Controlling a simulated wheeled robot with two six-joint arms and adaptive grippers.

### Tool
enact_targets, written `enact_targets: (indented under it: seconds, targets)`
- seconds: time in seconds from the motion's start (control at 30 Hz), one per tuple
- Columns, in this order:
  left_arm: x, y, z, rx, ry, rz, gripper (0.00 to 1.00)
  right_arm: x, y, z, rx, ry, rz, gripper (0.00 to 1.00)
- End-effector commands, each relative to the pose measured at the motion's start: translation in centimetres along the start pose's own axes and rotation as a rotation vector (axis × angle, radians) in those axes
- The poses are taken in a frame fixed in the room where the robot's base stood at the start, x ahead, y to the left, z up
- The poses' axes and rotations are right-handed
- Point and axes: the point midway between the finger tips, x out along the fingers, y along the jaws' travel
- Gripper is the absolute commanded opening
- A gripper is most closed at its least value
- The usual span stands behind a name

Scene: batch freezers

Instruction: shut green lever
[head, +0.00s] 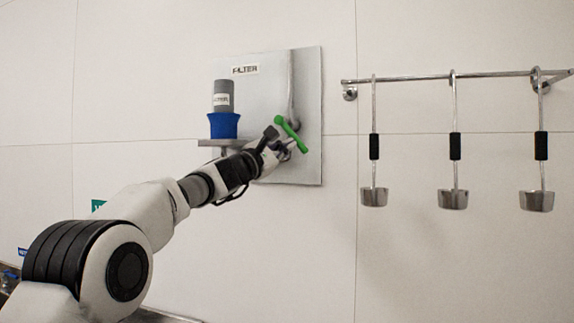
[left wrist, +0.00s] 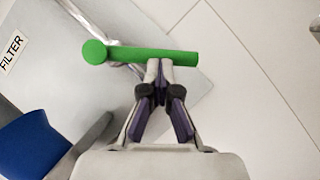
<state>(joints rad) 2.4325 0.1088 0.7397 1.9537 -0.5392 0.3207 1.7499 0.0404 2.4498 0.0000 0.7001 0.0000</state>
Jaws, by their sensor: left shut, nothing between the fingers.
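The green lever (head: 291,134) sits on a metal pipe on the grey wall panel, tilted down to the right in the head view. In the left wrist view the green lever (left wrist: 150,55) runs across the top, its round knob at the left end. My left gripper (head: 279,148) is at the lever. In the left wrist view its fingertips (left wrist: 160,64) are together, right at the lever's near edge towards its right end, with nothing between them. I cannot tell whether they touch it. My right gripper is in neither view.
The grey panel (head: 308,80) carries a FILTER label (head: 245,70). A grey cylinder (head: 223,96) in a blue holder (head: 223,125) stands on a small shelf left of the lever. Several ladles (head: 455,145) hang from a wall rail (head: 420,78) at the right.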

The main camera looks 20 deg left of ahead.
Motion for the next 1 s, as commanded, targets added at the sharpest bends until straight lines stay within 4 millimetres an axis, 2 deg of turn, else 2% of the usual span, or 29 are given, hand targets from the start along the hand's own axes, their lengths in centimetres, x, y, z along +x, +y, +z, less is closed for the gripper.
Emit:
enact_targets:
  seconds: [0.03,0.1,0.4,0.5,1.0]
  targets:
    - [-0.1,-1.0,-0.6,-0.037,0.004,0.019,0.00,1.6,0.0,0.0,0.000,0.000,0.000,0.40]
    - [0.1,-1.1,-0.3,-0.096,0.005,0.050,0.00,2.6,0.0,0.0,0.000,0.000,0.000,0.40]
    - [1.3,-1.2,1.8,-0.347,0.008,0.188,0.00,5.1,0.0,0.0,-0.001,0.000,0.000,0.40]
    - [1.7,-1.1,2.5,-0.429,0.009,0.233,0.00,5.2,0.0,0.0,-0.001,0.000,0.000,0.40]
    - [2.9,0.0,5.0,-0.420,0.005,0.232,0.00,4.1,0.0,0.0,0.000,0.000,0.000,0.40]
